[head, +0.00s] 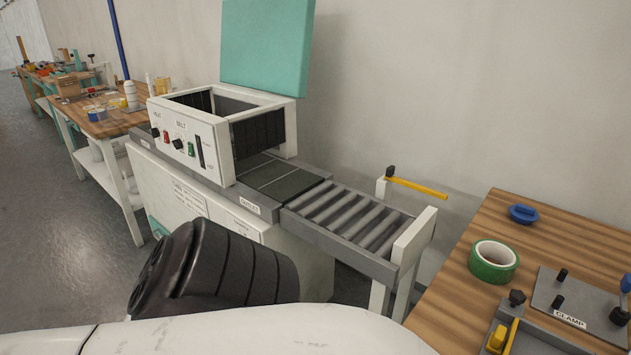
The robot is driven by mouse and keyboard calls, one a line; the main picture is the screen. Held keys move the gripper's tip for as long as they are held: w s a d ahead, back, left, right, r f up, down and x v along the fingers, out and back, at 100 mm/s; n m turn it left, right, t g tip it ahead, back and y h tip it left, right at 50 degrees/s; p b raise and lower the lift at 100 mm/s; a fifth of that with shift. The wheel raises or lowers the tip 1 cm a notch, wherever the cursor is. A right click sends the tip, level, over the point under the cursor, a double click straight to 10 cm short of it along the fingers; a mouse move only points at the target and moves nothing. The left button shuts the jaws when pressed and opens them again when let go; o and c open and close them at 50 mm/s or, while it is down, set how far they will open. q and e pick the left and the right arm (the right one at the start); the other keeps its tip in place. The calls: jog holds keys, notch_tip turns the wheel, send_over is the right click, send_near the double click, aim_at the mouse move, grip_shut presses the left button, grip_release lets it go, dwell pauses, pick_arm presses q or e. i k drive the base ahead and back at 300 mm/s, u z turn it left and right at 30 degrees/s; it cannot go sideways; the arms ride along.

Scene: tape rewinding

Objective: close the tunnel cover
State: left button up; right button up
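The tunnel cover (266,47) is a flat teal panel. It stands raised, nearly upright, along the back edge of the white tunnel housing (187,139). The top of the housing is open and I see into its dark inside. Dark strip curtains (258,133) hang at its outlet end. Neither of my grippers shows in the head view. A black ribbed link and a white part, which look like my own arm, fill the lower left and bottom edge, hiding part of the machine's base.
A roller conveyor (348,215) runs from the outlet toward a wooden table (560,238) at right. On it are green tape (493,262), a blue object (523,213) and a clamp fixture (572,303). A cluttered bench (112,122) stands at left; a wall is behind.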

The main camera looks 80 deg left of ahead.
aim_at(266, 45)
jog(key=u, duration=2.75)
jog(key=k, duration=0.3)
jog(key=u, duration=1.15)
jog(key=i, duration=0.8)
jog(key=z, duration=0.35)
